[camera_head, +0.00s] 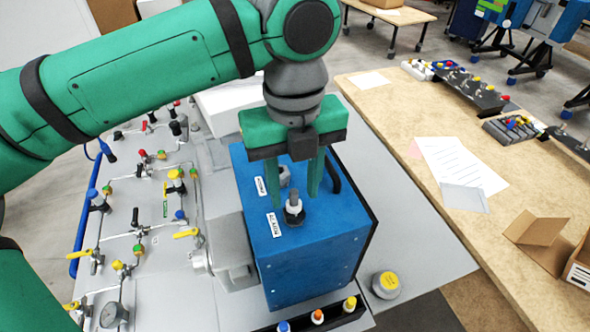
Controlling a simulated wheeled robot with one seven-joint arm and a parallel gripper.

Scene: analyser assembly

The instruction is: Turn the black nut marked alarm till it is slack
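The black nut (294,218) sits at the base of a pale fitting on top of the blue box (320,245). A small white label (274,225) lies just left of it; its print is too small to read surely. My gripper (296,202) points down over the box, its two green fingers apart. The fitting shows between the fingertips, with a gap on each side. I cannot tell whether the tips are level with the nut or above it. A second fitting (284,176) behind is partly hidden by the fingers, near another white label (260,187).
A black handle (333,177) stands on the box's right side. Left of the box is a panel of pipes and valves with coloured knobs (176,175). A yellow-topped round item (388,282) is at lower right. A wooden table (400,135) holds papers and cardboard.

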